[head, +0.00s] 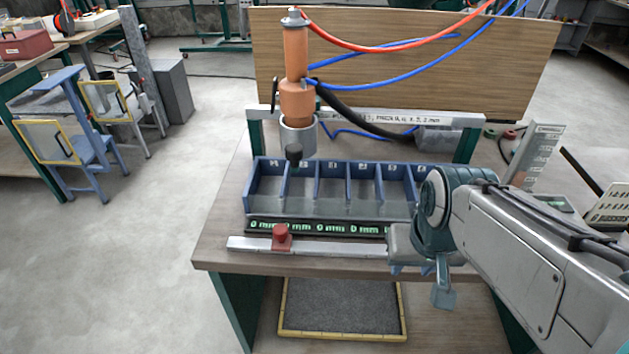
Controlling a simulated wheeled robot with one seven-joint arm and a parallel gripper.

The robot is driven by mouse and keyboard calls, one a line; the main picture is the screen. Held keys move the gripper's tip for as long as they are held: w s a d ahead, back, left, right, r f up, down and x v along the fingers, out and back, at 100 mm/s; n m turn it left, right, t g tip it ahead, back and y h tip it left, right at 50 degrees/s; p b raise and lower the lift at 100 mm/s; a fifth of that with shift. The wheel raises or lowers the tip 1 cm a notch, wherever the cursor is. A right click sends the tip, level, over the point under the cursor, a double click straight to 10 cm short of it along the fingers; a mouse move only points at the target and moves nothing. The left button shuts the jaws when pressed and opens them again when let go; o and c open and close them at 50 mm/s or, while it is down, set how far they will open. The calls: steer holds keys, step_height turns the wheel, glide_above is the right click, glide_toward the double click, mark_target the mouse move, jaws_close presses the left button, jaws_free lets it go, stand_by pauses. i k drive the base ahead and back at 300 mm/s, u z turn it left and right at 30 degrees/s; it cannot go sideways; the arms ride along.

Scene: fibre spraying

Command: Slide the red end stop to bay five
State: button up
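The red end stop (282,238) sits upright on a pale metal rail (340,249) along the front of the bench, towards its left end. It stands below the left part of a blue bay tray (300,211), about under the divider between the first two bays from the left. My gripper (420,270) is at the rail's right part, well to the right of the stop and apart from it. My arm covers the tray's right end and part of the rail. The fingers are small and partly hidden, so their opening is unclear.
A black strip with green lettering (310,228) lies between tray and rail. An orange spray unit (296,70) with red and blue hoses hangs above the tray's left part. A ruler-like plate (535,155) stands at the right. A yellow-rimmed grey tray (342,308) lies below the bench.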

mark_target(282, 241)
steer(key=z, duration=1.5)
steer(key=k, duration=0.7)
steer(key=u, duration=1)
steer(key=i, duration=0.5)
